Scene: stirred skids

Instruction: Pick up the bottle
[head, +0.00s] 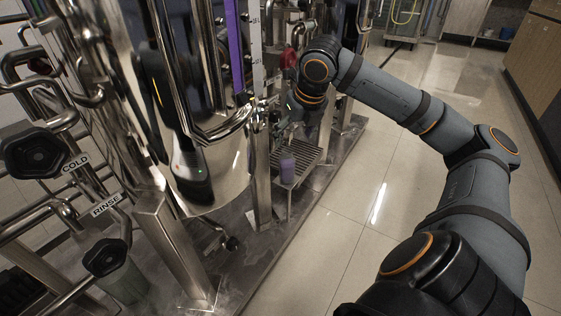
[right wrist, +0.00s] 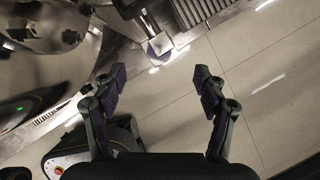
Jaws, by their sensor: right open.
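A small purple bottle (head: 287,169) stands on a narrow metal drip tray (head: 301,157) at the side of the steel skid. In the right wrist view the purple bottle (right wrist: 160,45) shows near the top centre, beyond the fingertips. My right gripper (head: 283,136) is above and close to the bottle in the head view, partly lost against the pipework. In the right wrist view my right gripper (right wrist: 160,80) is open, with its two fingers wide apart and nothing between them. My left gripper is not in view.
A large shiny steel tank (head: 225,165) and dense pipes fill the left and centre. Black valve knobs (head: 38,150) stick out at the left beside COLD and RINSE labels. The tiled floor (head: 340,225) to the right of the skid is clear. My right arm crosses the right side.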

